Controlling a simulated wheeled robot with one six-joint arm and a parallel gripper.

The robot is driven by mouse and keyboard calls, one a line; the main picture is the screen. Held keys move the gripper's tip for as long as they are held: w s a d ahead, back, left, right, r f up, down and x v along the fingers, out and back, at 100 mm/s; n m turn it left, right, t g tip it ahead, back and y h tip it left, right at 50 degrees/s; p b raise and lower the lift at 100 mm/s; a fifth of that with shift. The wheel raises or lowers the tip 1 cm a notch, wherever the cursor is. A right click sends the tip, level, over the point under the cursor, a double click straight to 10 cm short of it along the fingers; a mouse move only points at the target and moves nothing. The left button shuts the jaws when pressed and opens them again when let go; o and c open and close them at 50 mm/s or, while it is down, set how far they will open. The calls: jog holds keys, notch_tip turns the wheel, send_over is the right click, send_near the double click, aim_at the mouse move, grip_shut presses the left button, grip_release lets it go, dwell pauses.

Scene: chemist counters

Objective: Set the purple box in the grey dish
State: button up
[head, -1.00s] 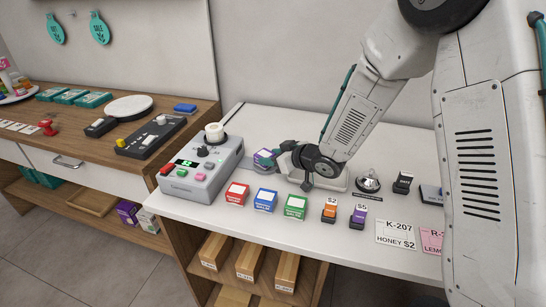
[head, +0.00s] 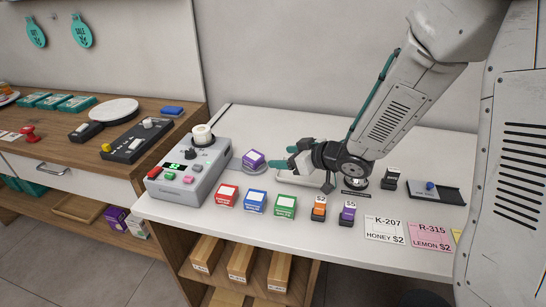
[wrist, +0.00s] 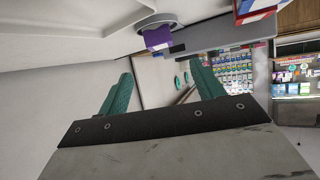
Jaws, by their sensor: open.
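The purple box (head: 253,158) with a white top label sits in the small round grey dish (head: 255,170), right of the grey console. It looks slightly tilted in the head view. In the wrist view the purple box (wrist: 157,38) shows against the dish (wrist: 154,21) near the top edge. My gripper (head: 286,156) is open and empty, its teal fingers apart, to the right of the box and clear of it. The wrist view shows nothing between the fingers (wrist: 165,78).
A white tray (head: 290,179) lies beneath my gripper. Red (head: 227,196), blue (head: 256,201) and green (head: 285,206) boxes line the counter front, beside orange (head: 319,208) and purple (head: 347,213) stamps. The grey console (head: 185,182) stands left of the dish. A bell (head: 355,183) stands right.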

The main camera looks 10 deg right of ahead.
jog(key=shift+v, duration=1)
jog(key=s+d+r+m+g+h, duration=0.1)
jog(key=s+d+r+m+h, duration=0.3)
jog(key=d, duration=0.3)
jog(key=s+d+r+m+h, duration=0.2)
jog(key=s+d+r+h, duration=0.2)
jog(key=d+r+h, duration=0.3)
jog(key=s+a+r+m+g+y, duration=0.1)
jog(key=s+g, duration=0.6)
jog(key=s, duration=1.6)
jog(key=shift+s+r+m+y, duration=0.3)
jog(key=shift+r+m+y, duration=0.3)
jog(key=shift+m, duration=0.3)
jog(key=shift+a, duration=0.15)
